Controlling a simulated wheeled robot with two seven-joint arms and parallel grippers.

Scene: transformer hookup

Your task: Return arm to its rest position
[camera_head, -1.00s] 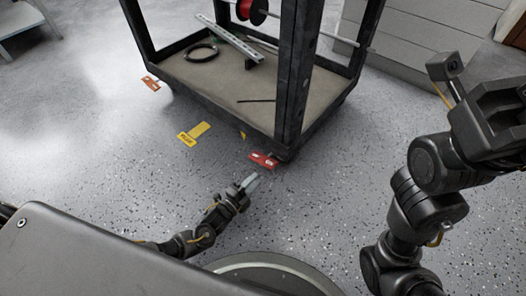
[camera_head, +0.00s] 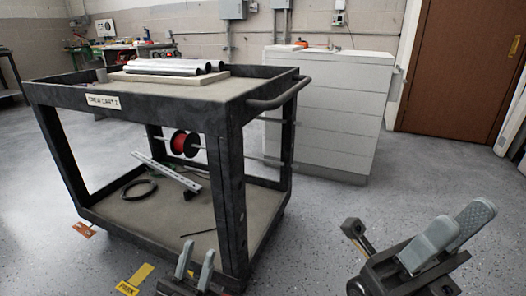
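My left gripper (camera_head: 198,250) shows at the bottom of the head view, in front of the near corner of the cart. Its two grey fingers point up and stand apart, with nothing between them. My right gripper (camera_head: 462,213) is at the lower right, over the open floor. Its two grey fingers stand apart and hold nothing. Most of both arms is outside the picture.
Metal tubes (camera_head: 172,67) lie on top; a red spool (camera_head: 185,143) and a black cable coil (camera_head: 139,189) are lower. A grey cabinet (camera_head: 325,115) stands behind. Floor between cart and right gripper is clear.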

